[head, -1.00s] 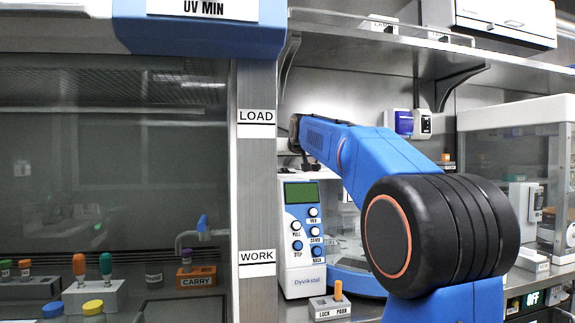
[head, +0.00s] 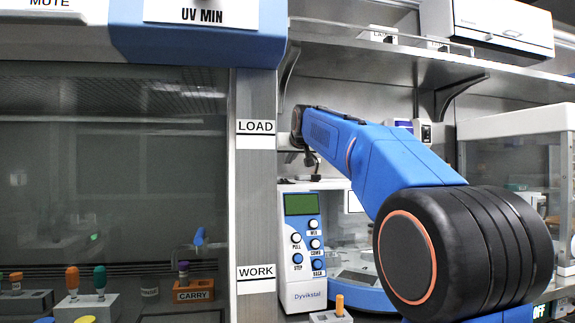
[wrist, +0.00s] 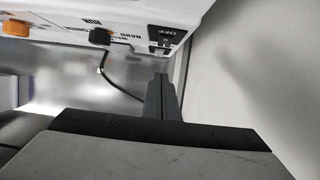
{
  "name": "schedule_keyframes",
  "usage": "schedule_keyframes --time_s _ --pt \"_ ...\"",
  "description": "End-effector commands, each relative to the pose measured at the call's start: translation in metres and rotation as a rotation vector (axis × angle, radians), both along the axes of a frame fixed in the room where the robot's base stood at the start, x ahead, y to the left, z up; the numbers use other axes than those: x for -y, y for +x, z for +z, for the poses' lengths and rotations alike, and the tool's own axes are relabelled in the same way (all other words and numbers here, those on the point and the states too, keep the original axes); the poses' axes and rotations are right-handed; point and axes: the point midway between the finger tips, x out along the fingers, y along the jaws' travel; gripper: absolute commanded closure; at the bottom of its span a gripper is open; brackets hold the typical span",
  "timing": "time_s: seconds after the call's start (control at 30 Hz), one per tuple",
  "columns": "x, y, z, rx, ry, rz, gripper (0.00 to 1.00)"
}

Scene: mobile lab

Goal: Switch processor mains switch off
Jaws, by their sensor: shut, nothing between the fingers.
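The processor (head: 303,285) is a white and blue unit marked Dyvikstal, with a green screen and round buttons, upright on the bench in the head view. In the wrist view a white housing (wrist: 185,12) carries a dark switch panel (wrist: 165,33) marked OFF. My gripper (wrist: 161,78) is shut and empty, its fingertips just below that panel. I cannot tell whether they touch it or which way the switch is set. In the head view the gripper is small and hard to make out above the processor.
A black plug with a cable (wrist: 101,37) and an orange knob (wrist: 15,28) sit left of the panel. A pale wall (wrist: 250,70) is close on the right. A metal post (head: 256,200) stands left of the processor, a shelf (head: 400,65) above.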

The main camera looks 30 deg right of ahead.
Motion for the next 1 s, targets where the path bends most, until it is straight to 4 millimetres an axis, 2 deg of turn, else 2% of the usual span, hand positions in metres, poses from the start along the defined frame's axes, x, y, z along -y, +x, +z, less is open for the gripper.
schedule_keyframes --time_s 0.3,0.5,0.7,1.0 --pt "-0.013 -0.046 0.002 0.000 0.000 0.000 1.00" --pt "-0.019 -0.068 0.003 0.000 0.000 0.000 1.00" --pt "-0.022 -0.076 0.003 -0.001 0.000 0.000 1.00" --pt "-0.022 -0.076 0.003 -0.001 0.000 0.000 1.00"
